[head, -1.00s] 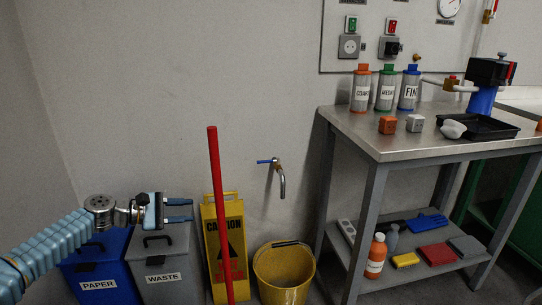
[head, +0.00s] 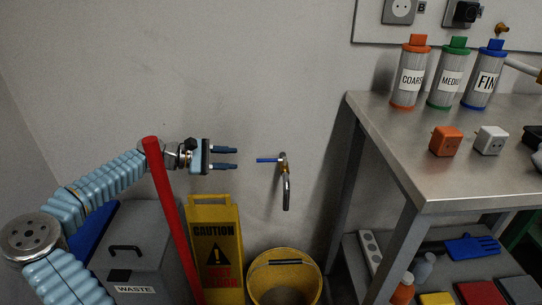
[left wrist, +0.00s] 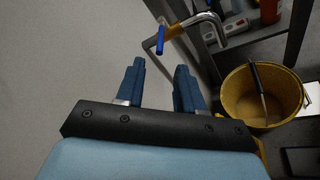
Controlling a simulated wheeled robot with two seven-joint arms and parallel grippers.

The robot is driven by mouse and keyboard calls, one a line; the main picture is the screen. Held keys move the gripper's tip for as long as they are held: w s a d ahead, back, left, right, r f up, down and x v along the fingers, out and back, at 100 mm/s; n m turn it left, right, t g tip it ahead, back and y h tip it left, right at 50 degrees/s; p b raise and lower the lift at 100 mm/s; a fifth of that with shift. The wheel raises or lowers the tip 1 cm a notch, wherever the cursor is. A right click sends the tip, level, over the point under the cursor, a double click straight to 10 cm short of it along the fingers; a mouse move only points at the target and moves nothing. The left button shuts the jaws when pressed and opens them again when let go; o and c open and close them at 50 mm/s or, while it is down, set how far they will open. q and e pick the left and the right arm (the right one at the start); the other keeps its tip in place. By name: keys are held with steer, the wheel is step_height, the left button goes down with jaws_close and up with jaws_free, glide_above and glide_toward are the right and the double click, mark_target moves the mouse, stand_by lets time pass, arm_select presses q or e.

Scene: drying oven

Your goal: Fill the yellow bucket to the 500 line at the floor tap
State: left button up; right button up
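The floor tap (head: 287,190) is a curved metal spout on the wall with a blue lever (head: 268,160) pointing left. In the left wrist view the blue lever (left wrist: 160,40) shows just beyond my fingertips. The yellow bucket (head: 258,287) stands upright on the floor below the spout, its handle lying across the top. It also shows at right in the left wrist view (left wrist: 237,97). No 500 line or water can be made out. My left gripper (head: 237,158) is open and empty, left of the lever and apart from it. My right gripper is not in view.
A red pole (head: 170,215) stands in front of my left arm, beside a yellow caution sign (head: 216,245) and a grey waste bin (head: 145,255). A metal table (head: 415,150) with labelled canisters stands at right. The wall around the tap is clear.

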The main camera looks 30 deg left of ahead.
mark_target(262, 160)
arm_select(q)
steer(key=x, duration=1.2)
jaws_close()
